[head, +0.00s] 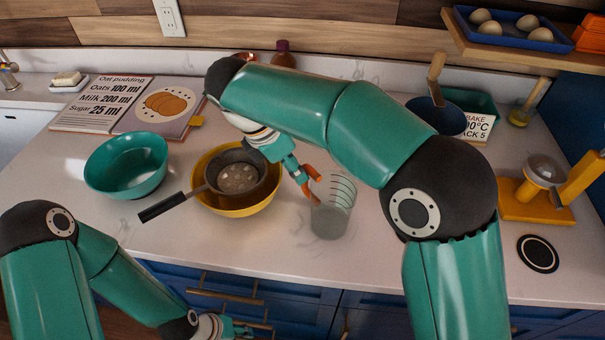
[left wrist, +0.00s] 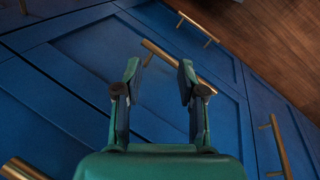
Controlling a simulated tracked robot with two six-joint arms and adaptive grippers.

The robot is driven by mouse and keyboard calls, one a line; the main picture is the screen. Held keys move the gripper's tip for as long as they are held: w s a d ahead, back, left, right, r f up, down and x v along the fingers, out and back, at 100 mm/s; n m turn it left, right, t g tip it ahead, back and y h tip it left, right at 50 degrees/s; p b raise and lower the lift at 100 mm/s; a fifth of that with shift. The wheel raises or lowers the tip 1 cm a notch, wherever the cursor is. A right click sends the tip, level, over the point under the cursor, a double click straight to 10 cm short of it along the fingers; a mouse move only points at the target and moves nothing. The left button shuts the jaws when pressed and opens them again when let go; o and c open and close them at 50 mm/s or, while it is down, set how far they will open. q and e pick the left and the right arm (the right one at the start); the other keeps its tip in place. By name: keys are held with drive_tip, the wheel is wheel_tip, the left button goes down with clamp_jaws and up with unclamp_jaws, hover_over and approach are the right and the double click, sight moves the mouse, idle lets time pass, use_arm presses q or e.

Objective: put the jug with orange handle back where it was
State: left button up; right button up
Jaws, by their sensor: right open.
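The clear jug with orange handle (head: 333,208) stands upright on the counter, right of the yellow bowl. Dark measuring marks show on its wall, and its orange handle faces left. My right gripper (head: 299,174) is open at the handle, its fingers beside or around it; I cannot tell whether they touch. My left gripper (head: 238,328) is low in front of the counter. The left wrist view shows its two fingers (left wrist: 159,78) apart with nothing between them, facing blue cabinet fronts.
A sieve (head: 238,178) rests in the yellow bowl (head: 240,210), its dark handle sticking out left. A teal bowl (head: 105,165) and an open recipe book (head: 95,108) are at left. A yellow press-like device (head: 535,205) and black coaster (head: 538,253) are at right. The counter's front is clear.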

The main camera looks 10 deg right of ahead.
drive_tip(key=v, duration=0.6)
drive_tip(key=shift+r+p, duration=0.35)
drive_tip(key=shift+p, duration=0.05)
drive_tip(key=shift+s+f, duration=0.1)
